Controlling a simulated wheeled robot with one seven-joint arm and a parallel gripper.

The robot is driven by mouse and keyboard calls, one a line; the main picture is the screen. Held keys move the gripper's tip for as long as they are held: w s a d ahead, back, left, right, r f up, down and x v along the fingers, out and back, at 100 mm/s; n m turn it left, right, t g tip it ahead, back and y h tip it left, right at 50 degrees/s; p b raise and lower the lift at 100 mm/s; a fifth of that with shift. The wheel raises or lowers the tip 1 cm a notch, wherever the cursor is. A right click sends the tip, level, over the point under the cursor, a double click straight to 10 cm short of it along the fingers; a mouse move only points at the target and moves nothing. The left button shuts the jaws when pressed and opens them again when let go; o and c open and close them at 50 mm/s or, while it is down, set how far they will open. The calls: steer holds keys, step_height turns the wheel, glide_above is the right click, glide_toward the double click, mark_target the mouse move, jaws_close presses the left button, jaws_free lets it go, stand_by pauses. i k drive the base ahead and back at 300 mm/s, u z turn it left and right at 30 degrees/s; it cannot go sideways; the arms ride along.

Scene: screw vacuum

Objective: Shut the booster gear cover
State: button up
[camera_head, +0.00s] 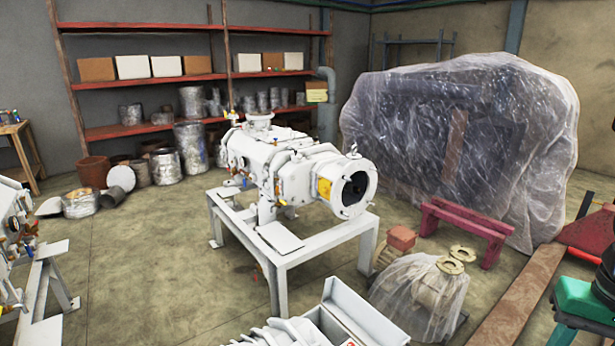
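A white screw vacuum machine (285,165) stands on a white metal frame (318,238) in the middle of the room. Its near right end is a round flanged housing (341,198) with a dark opening facing right and toward me. A yellow patch (324,188) shows on the side beside this housing. I cannot tell which part is the booster gear cover, or how far open it is. My gripper is not in view.
A plastic-wrapped bulk (460,140), a dark red bench (465,226) and a wrapped part (420,295) stand right. White equipment (325,322) sits at the bottom edge, more at far left. Red shelves (150,80) line the back. Bare floor (140,255) lies left of the frame.

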mark_target(364, 321)
steer(key=z, duration=0.05)
steer(key=k, duration=0.5)
steer(key=z, duration=1.25)
steer(key=i, duration=0.9)
steer(key=u, duration=1.3)
